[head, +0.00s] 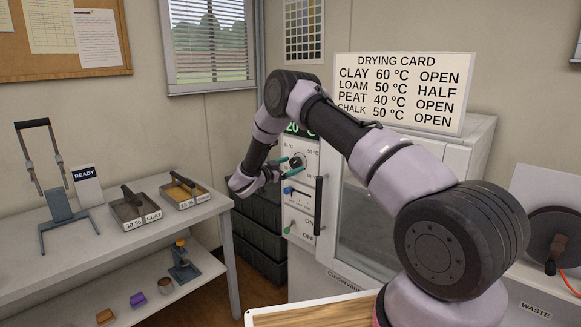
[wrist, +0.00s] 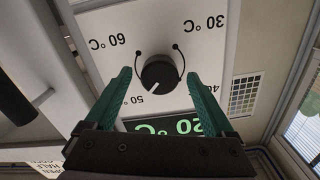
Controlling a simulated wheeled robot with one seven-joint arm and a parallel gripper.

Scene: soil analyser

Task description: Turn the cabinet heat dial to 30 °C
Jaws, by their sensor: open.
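The heat dial is a round black knob (wrist: 160,73) on a white panel, and it also shows on the cabinet front in the head view (head: 296,159). The wrist view is upside down. There 60 °C is upper left, 30 °C upper right, 50 lower left, and 40 is partly hidden lower right. The knob's pale mark seems to point down and slightly left, on the 50 side. My gripper (wrist: 158,74) is open, its teal fingers on either side of the knob with gaps visible. It also shows before the panel in the head view (head: 295,166).
A green display (wrist: 187,125) reads 20 °C, partly hidden by my gripper. A drying card (head: 400,93) stands on the cabinet. A table with trays (head: 135,208) is left.

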